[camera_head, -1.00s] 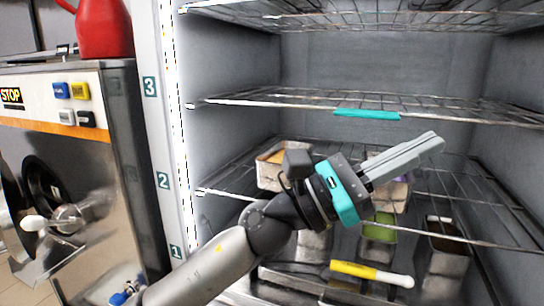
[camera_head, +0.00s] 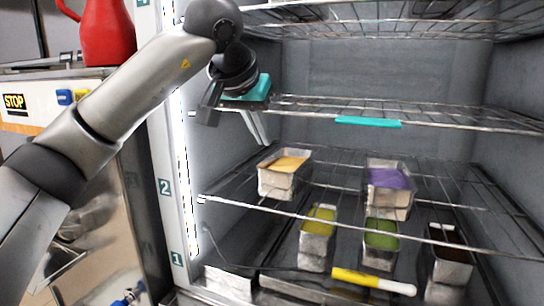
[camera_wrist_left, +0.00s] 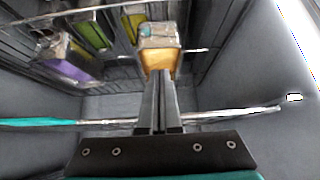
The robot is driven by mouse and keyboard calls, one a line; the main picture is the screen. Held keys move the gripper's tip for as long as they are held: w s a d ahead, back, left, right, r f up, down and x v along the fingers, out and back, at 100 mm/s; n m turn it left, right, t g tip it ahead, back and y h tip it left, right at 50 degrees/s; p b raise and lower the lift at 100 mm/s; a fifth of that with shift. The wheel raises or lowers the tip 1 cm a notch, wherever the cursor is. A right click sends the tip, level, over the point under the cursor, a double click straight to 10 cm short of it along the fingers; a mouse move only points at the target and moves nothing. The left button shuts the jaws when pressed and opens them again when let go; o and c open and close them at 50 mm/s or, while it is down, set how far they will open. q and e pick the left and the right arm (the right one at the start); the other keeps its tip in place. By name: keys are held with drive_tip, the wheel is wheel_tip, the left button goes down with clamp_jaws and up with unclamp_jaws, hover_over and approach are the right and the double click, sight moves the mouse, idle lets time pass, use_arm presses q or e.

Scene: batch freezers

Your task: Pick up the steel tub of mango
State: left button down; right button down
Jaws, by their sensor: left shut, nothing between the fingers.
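A steel tub with orange-yellow contents (camera_head: 284,180), which looks like the mango, stands at the left of the middle wire shelf in the freezer. My left gripper (camera_head: 264,142) points down above and a little left of it in the head view. Its fingers are shut and empty, apart from the tub. In the left wrist view the tub (camera_wrist_left: 160,58) shows just beyond the fingertips (camera_wrist_left: 158,74). My right gripper is not in view.
A steel tub with purple contents (camera_head: 390,190) stands right on the same shelf. Below are tubs with yellow (camera_head: 318,236), green (camera_head: 381,240) and dark contents (camera_head: 449,262). A wire shelf with a teal strip (camera_head: 368,122) lies above. A yellow-and-white handle (camera_head: 372,281) crosses the front.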

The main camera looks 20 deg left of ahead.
use_arm(q)
drive_tip(key=x, duration=0.9)
drive_tip(key=shift+w+d+f, duration=0.1)
drive_tip(key=shift+w+f, duration=0.1)
drive_tip(key=shift+f, duration=0.15)
